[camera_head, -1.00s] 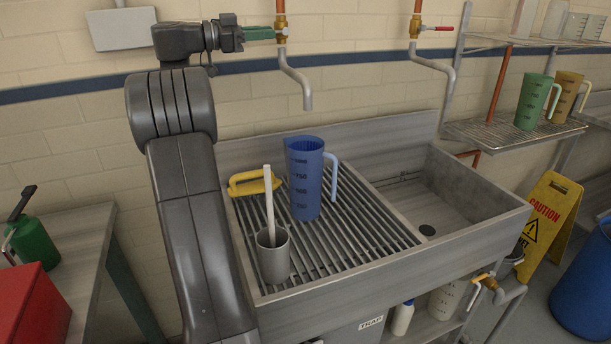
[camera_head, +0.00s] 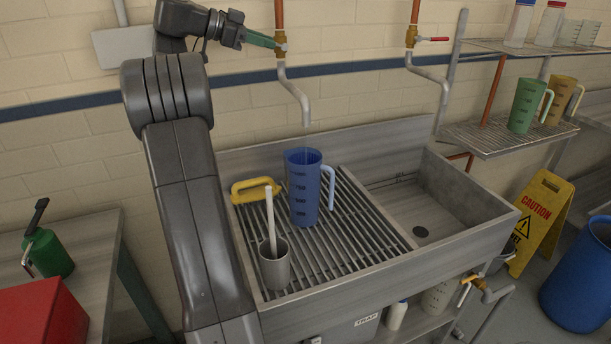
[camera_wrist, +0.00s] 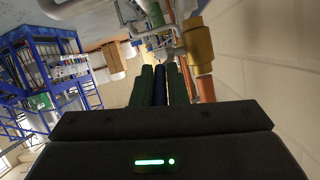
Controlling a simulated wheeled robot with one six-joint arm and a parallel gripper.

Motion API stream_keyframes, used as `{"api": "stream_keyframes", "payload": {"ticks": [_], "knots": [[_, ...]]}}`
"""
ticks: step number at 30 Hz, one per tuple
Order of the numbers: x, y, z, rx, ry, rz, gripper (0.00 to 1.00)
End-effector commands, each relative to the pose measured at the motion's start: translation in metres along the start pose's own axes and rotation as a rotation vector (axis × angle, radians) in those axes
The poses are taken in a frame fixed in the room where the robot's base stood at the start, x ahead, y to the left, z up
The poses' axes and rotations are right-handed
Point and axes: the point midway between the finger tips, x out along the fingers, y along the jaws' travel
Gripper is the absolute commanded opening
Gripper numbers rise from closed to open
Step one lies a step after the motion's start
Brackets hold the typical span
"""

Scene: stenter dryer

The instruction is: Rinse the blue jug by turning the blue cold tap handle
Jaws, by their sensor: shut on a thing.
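The blue jug (camera_head: 304,190) stands upright on the slatted drainboard, its handle to the right and its mouth below the left spout (camera_head: 296,95). My gripper (camera_head: 274,42) is at the brass valve of the left tap, its green fingers tilted down to the right. In the wrist view the fingers are shut on the dark blue cold tap handle (camera_wrist: 171,86), which lies between them beside the brass valve (camera_wrist: 197,45). In the head view the fingers hide this handle.
A red-handled tap (camera_head: 432,39) is to the right, above the sink basin (camera_head: 440,205). A grey cup (camera_head: 275,268) with a pale stick and a yellow-handled item (camera_head: 255,187) are on the drainboard. Green (camera_head: 526,103) and yellow jugs stand on the right shelf.

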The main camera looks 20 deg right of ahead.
Motion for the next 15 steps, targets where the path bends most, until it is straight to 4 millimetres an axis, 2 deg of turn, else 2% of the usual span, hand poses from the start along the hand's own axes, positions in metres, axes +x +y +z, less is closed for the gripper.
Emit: {"api": "stream_keyframes", "payload": {"ticks": [8,15], "knots": [[0.000,0.000,-0.003,0.002,-0.007,0.003,0.00],[0.000,-0.003,-0.017,0.002,-0.138,0.031,0.00]]}}
